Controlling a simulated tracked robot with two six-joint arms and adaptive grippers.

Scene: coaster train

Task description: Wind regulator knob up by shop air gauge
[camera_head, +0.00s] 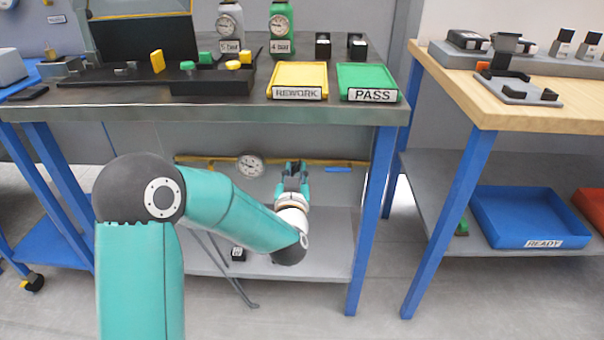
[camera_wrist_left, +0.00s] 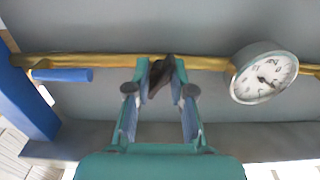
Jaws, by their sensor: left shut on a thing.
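The shop air gauge (camera_head: 250,165) is a round white dial on the brass-yellow pipe (camera_head: 205,161) under the metal bench. The wrist view shows the gauge (camera_wrist_left: 264,74) at the right, its dial tilted. The dark regulator knob (camera_wrist_left: 159,77) sits at the pipe in the middle of the wrist view, between the fingertips of my left gripper (camera_wrist_left: 160,80). The gripper is shut on it. In the head view my left gripper (camera_head: 292,168) reaches under the bench, just right of the gauge, and the knob is hidden there. My right gripper is not in view.
A blue valve handle (camera_head: 338,169) is on the pipe to the right; the wrist view shows it at the left (camera_wrist_left: 62,75). The bench top (camera_head: 215,112) overhangs my left arm, with a grey lower shelf (camera_head: 325,235) below. A blue leg (camera_head: 372,220) stands to the right.

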